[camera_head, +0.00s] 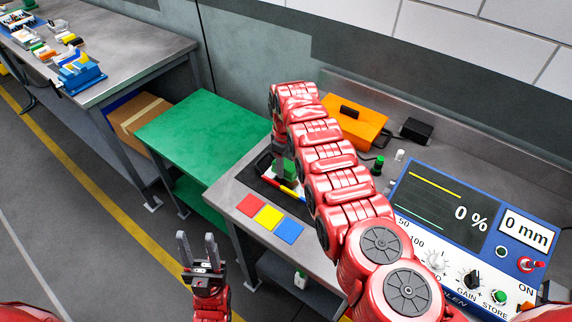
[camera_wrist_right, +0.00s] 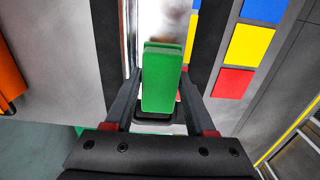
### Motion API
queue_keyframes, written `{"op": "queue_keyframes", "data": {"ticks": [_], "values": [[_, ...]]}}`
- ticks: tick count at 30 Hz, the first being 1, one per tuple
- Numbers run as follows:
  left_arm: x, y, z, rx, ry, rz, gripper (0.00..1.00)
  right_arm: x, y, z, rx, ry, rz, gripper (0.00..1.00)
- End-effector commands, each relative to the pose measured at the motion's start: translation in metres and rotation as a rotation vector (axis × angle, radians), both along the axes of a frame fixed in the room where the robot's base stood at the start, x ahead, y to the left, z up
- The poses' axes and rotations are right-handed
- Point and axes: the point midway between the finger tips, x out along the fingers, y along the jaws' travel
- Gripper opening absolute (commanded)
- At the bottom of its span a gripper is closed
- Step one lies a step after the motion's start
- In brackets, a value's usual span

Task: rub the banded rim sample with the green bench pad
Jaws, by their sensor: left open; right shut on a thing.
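The green bench pad (camera_head: 285,171) is held in my right gripper (camera_head: 283,157), low over the dark tray on the bench. In the right wrist view the pad (camera_wrist_right: 162,78) sits between the two fingers of the right gripper (camera_wrist_right: 160,92). The banded rim sample (camera_head: 291,189), with red, yellow and blue bands, lies in the tray beneath the pad, partly hidden by pad and arm. In the right wrist view its shiny metal surface (camera_wrist_right: 165,20) runs under the pad. I cannot tell whether they touch. My left gripper (camera_head: 196,238) is open and empty, left of the bench.
Red, yellow and blue squares (camera_head: 268,217) lie on the bench front. A blue meter (camera_head: 448,212) reading 0 % stands right, an orange case (camera_head: 352,122) behind. A green table (camera_head: 200,135) stands left. My right arm crosses over the bench. The floor around my left gripper is clear.

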Motion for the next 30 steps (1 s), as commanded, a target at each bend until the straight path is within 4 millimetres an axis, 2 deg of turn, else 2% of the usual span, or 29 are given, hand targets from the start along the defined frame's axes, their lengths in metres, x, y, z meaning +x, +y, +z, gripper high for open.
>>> {"op": "queue_keyframes", "data": {"ticks": [30], "values": [[0.000, 0.000, -0.018, 0.000, 0.000, 0.000, 0.47, 0.000, 0.000, -0.018, 0.000, 0.000, 0.000, 0.11]]}}
